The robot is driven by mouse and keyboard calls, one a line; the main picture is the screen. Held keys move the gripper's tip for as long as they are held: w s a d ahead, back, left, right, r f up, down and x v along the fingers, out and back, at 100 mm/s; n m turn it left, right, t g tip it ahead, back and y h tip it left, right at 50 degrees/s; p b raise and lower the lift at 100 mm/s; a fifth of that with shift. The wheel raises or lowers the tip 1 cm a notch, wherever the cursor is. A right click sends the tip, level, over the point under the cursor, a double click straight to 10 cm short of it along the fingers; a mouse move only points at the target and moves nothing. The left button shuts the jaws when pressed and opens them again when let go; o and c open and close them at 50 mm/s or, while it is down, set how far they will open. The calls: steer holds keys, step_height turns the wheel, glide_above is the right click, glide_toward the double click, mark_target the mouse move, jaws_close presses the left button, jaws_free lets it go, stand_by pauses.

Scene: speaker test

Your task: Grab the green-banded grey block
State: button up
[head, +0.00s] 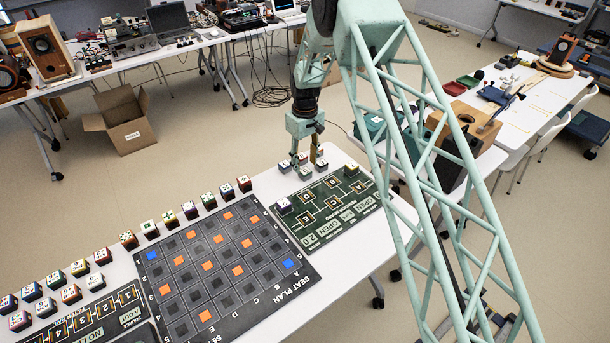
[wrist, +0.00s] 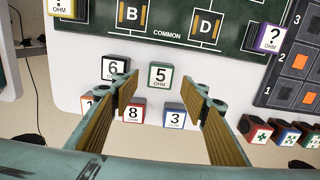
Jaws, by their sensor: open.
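A block with a green band and a white top marked "5" (wrist: 160,76) sits on the white table, between and slightly beyond my fingertips in the wrist view. My gripper (wrist: 157,85) is open and empty, one finger on each side of this block's line; contact is not visible. In the head view my gripper (head: 308,163) points down over a small cluster of blocks at the back of the table. There the fingers partly hide the cluster, and I cannot tell which block is the green-banded one.
Close by are a "6" block (wrist: 116,69), an "8" block (wrist: 132,109) and a "3" block (wrist: 174,116). A block marked "1" is partly hidden by the left finger. A dark green board (head: 347,224) and a seat plan board (head: 258,297) lie on the table.

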mark_target(305, 171)
steer(key=shift+f, duration=0.1)
stand_by(0.3)
steer(key=shift+s+f, duration=0.1)
steer(key=shift+f, duration=2.4)
steer(key=c, duration=0.9)
